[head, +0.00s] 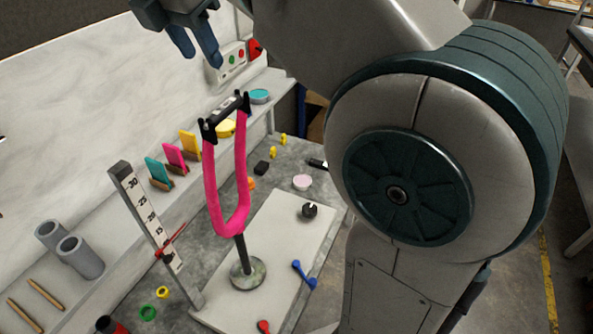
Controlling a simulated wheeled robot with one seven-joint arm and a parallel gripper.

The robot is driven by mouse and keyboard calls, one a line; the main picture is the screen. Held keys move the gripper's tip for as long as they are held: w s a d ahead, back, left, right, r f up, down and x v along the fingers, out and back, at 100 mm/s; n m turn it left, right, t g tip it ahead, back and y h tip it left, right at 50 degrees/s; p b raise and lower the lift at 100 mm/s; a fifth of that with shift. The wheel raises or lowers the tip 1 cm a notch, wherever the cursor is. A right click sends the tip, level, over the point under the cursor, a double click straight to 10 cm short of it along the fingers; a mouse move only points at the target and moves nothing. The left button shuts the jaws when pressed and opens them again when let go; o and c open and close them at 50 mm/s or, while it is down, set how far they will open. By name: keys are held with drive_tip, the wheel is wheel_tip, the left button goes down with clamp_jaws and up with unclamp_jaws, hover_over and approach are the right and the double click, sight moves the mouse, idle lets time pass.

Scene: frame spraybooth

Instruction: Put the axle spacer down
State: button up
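A pink fork (212,185) stands upside down on a post with a round base (247,273). A dark bar with a pale patch (226,108), which looks like the axle spacer, spans the fork's two black tips at the top. My gripper (204,60) is above and to the left of the bar in the picture, apart from it. Its two fingers show with a gap between them and nothing visible in it. Part of the gripper is cut off by the top edge.
A white board (285,255) under the stand bears a dark round part (309,210) and a blue tool (303,273). An upright scale (150,225) stands left of the fork. A shelf (110,240) holds grey tubes (77,258) and coloured cards (175,155).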

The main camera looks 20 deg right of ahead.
drive_tip(key=s+d+f+m+y, duration=0.1)
drive_tip(key=s+d+f+m, duration=0.3)
drive_tip(key=f+m, duration=0.4)
drive_tip(key=s+d+f+m+y, duration=0.1)
drive_tip(key=s+d+f+m, duration=0.3)
drive_tip(key=f+m, duration=0.4)
drive_tip(key=s+d+f+m+y, duration=0.1)
drive_tip(key=s+d+f+m, duration=0.3)
drive_tip(key=f+m, duration=0.5)
drive_tip(key=shift+s+f+t, duration=0.25)
drive_tip(key=shift+s+t, duration=0.05)
drive_tip(key=shift+s, duration=0.45)
drive_tip(key=shift+s+f, duration=0.15)
drive_tip(key=shift+f, duration=0.1)
drive_tip(key=shift+c, duration=0.4)
drive_tip(key=shift+a+m, duration=0.1)
drive_tip(key=shift+m, duration=0.2)
